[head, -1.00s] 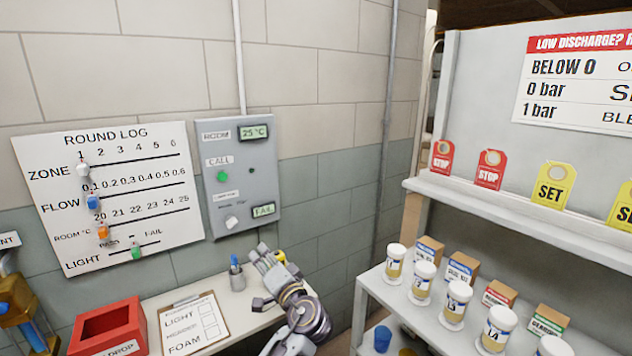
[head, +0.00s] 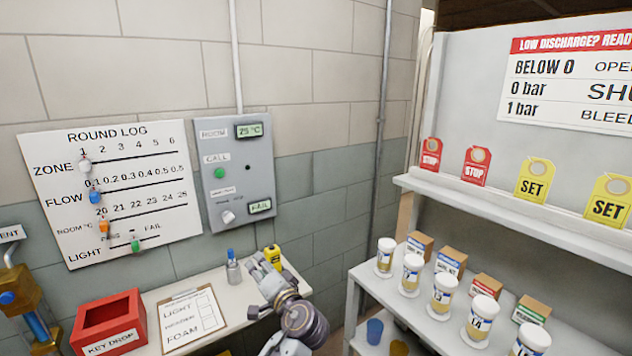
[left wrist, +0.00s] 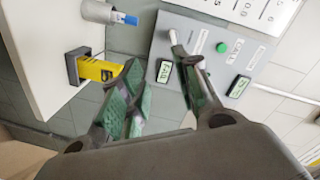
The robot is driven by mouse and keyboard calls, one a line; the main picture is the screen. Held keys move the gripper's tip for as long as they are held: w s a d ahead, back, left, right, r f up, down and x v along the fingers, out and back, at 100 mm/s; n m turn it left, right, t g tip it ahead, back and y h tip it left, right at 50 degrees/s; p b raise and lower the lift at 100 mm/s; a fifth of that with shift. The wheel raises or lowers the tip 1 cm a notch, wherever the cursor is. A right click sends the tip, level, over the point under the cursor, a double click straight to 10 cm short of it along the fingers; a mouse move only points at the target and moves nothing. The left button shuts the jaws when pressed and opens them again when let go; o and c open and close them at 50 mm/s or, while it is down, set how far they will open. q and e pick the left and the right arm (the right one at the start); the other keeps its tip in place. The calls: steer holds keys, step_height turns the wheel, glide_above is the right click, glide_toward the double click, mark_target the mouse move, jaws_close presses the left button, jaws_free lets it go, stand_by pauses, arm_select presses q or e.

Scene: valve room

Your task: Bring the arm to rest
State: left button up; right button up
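My left gripper (head: 261,266) is over the right end of the small white shelf in the head view, beside a yellow and black item (head: 273,255). In the left wrist view the gripper (left wrist: 158,72) has its two green-padded fingers spread apart, with nothing between them. The yellow and black item (left wrist: 97,68) lies to the left of the fingers there. The panel with the green button (left wrist: 222,47) shows beyond the fingertips. My right gripper is in neither view.
The shelf (head: 232,300) also bears a red key drop box (head: 108,318), a clipboard (head: 190,317) and a cup with a blue-capped pen (head: 233,272). At right, a rack (head: 372,283) holds several white-lidded jars and small boxes. Bare floor lies between shelf and rack.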

arm_select(q)
steer(key=s+a+f+n+g+h, duration=0.1)
steer(key=s+a+f+g+h, duration=0.15)
steer(key=s+f, duration=0.45)
steer(key=s+a+f+n+g+h, duration=0.1)
steer(key=s+a+f+g+h, duration=0.2)
steer(key=f, duration=0.6)
steer(key=s+a+f+n+g+h, duration=0.1)
steer(key=s+f+g+h, duration=0.2)
steer(key=s, duration=0.8)
steer(key=s+a+f+g+h, duration=0.15)
steer(key=s+f, duration=0.25)
steer(key=s, duration=0.7)
step_height(320, 180, down, 33)
steer(key=s+a+g+p, duration=0.1)
steer(key=a+g, duration=0.1)
steer(key=s+a+f, duration=0.4)
steer(key=s+f, duration=0.5)
steer(key=s, duration=0.1)
steer(key=s+a+f+y+p, duration=0.1)
steer(key=s+a+f, duration=0.3)
steer(key=s+f, duration=0.4)
steer(key=s, duration=0.3)
steer(key=shift+a+f+g, duration=0.15)
steer(key=shift+f+g, duration=0.25)
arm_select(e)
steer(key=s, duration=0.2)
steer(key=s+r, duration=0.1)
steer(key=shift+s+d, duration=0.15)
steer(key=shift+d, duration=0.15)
